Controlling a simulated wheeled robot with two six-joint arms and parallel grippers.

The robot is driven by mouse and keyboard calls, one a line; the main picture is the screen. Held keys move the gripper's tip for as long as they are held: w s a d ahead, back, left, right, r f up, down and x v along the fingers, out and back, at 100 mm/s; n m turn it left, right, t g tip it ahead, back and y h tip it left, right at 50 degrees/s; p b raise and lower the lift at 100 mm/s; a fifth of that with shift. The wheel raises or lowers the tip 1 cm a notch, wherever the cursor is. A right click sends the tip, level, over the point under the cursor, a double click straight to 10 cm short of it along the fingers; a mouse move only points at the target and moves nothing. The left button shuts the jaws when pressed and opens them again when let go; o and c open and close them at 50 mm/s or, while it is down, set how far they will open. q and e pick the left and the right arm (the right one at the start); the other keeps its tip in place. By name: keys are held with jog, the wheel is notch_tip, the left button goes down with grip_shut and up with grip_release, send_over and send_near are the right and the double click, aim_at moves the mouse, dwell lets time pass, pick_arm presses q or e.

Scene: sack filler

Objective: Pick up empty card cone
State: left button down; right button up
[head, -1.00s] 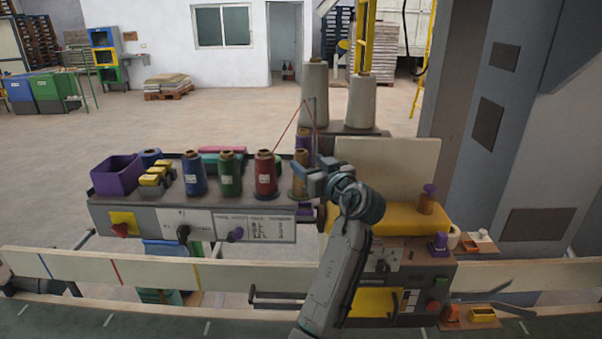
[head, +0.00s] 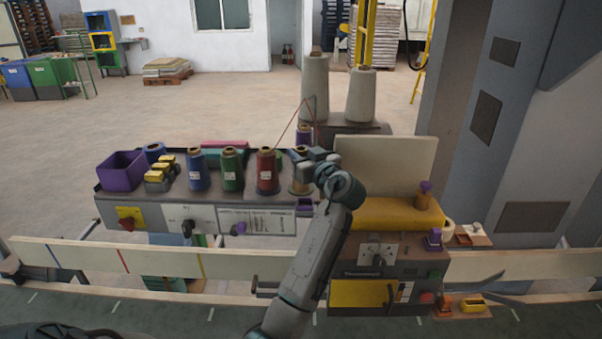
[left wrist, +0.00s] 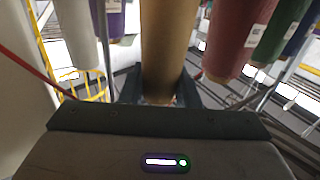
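The brown card cone (head: 299,187) stands at the right end of the grey machine's deck. My left gripper (head: 308,158) is at the cone's upper part in the head view and hides much of it. In the left wrist view the bare brown cone (left wrist: 168,50) fills the middle, and its end lies between the dark fingers (left wrist: 160,92). The fingers stand apart, one on each side of the cone. Contact with the cone cannot be made out clearly. My right gripper is not in view.
Red (head: 267,171), green (head: 231,172) and blue (head: 196,170) thread cones stand in a row to the left. Two big pale cones (head: 361,95) stand behind. A yellow-topped machine (head: 385,213) with a pale upright board (head: 387,166) is to the right.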

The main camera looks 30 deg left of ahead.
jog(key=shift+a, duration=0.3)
pick_arm(q)
jog(key=shift+r, duration=0.1)
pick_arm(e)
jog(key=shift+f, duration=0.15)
